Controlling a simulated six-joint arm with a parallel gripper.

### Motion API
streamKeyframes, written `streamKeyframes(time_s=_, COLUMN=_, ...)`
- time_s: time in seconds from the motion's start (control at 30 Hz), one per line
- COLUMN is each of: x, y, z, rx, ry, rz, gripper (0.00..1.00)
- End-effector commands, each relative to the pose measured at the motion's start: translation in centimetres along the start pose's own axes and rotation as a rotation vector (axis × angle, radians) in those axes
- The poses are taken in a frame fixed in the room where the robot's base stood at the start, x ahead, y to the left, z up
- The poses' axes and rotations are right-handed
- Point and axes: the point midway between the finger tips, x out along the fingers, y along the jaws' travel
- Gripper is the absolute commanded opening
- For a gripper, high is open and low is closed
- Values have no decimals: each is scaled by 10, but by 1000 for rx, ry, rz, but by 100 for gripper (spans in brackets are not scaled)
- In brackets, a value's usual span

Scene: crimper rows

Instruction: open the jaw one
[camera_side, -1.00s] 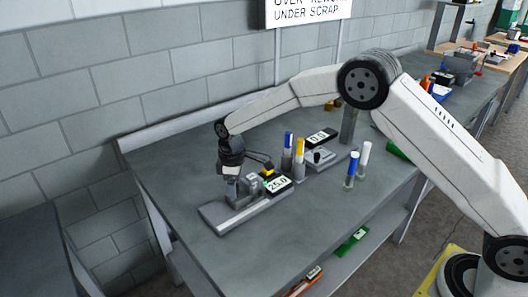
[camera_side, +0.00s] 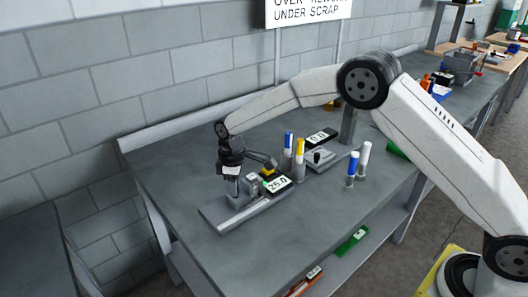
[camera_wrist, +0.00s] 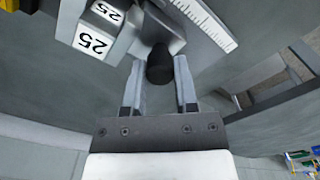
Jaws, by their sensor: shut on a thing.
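The device at the near left is a grey base with a ruler strip (camera_wrist: 208,22) and a display reading 25.0 (camera_side: 278,184). Its base (camera_side: 215,217) lies flat on the bench. In the wrist view, white blocks marked 25 (camera_wrist: 92,42) stand beside a grey slide block (camera_wrist: 160,28) with a black knob (camera_wrist: 160,66). My gripper (camera_wrist: 159,92) has its two fingers on either side of this knob and is shut on it. It also shows in the side view (camera_side: 232,188), pointing down over the device. The fingers' contact with the knob is hidden in the side view.
A second device with a display (camera_side: 320,138) stands behind to the right. Blue and yellow capped markers (camera_side: 299,160) stand between the two devices, and more markers (camera_side: 352,170) stand to the right. The bench front (camera_side: 300,235) is clear.

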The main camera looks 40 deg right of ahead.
Motion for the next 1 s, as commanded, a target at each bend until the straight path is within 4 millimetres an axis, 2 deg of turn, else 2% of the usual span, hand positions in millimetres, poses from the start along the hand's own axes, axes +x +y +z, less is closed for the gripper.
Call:
streamKeyframes(time_s=0.8, x=-1, y=1, z=0, rx=0, ry=2, rz=2, gripper=0)
streamKeyframes(time_s=1.0, x=-1, y=-13, z=-14, rx=-4, ry=2, rz=2, gripper=0)
